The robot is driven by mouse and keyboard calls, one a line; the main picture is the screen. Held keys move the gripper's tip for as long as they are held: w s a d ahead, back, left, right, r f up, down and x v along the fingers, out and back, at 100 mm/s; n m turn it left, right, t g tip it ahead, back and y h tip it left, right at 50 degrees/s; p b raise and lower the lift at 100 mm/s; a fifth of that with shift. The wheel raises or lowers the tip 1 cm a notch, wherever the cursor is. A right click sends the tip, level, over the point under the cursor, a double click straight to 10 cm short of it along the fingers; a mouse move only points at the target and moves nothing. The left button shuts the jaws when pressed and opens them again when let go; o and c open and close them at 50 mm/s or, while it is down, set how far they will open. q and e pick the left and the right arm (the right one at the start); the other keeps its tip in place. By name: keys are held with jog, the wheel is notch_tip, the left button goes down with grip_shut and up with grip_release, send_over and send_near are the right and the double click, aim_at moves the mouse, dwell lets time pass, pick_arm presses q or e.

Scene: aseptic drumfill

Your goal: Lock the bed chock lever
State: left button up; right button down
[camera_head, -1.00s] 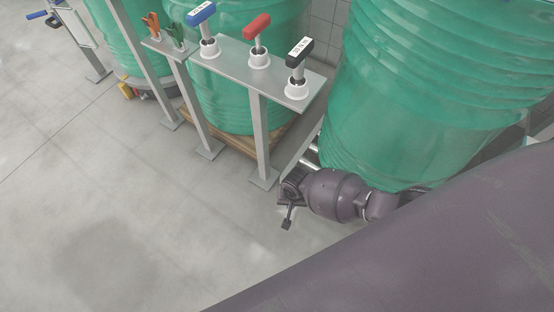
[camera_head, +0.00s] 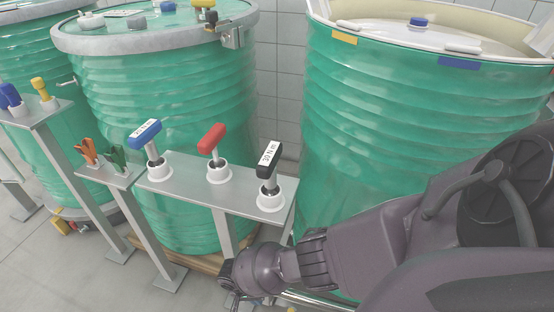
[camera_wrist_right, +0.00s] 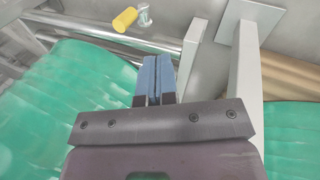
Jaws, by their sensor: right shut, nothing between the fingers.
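My right gripper (camera_wrist_right: 155,75) shows in the right wrist view with its blue fingers together and nothing between them. A short yellow cylinder (camera_wrist_right: 125,19) on a small metal piece lies beyond the fingertips, up and to the left, apart from them. It looks like a lever's grip, but I cannot tell whether it is locked. Metal bars (camera_wrist_right: 120,42) run between it and the fingers. In the head view, my right wrist is low in the middle, beside the tool stand; its fingers are barely visible at the bottom. My left gripper is not in view.
A metal stand (camera_head: 188,187) holds blue, red and black T-handle tools just above my right wrist. A large open green drum (camera_head: 380,130) stands at the right, a lidded one (camera_head: 165,110) behind the stand. Grey floor (camera_head: 110,285) is clear at lower left.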

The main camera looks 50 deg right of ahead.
pick_arm(q)
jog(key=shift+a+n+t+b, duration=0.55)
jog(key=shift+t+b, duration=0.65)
jog(key=shift+b, duration=1.5)
pick_arm(e)
jog(key=s+d+f, duration=0.4)
jog(key=s+f, duration=0.2)
jog(key=f, duration=0.3)
jog(key=shift+s+d, duration=0.15)
jog(key=shift+s, duration=0.1)
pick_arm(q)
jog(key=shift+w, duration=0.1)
pick_arm(e)
jog(key=shift+f, duration=0.15)
pick_arm(q)
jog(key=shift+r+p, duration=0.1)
jog(key=shift+p, duration=0.25)
pick_arm(e)
jog(key=shift+s+d+t, duration=0.1)
jog(key=shift+s+t, duration=0.05)
jog(key=shift+t, duration=0.25)
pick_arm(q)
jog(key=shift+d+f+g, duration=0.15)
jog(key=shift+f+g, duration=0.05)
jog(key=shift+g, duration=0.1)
pick_arm(e)
jog(key=shift+s+y, duration=0.1)
jog(key=shift+y, duration=0.2)
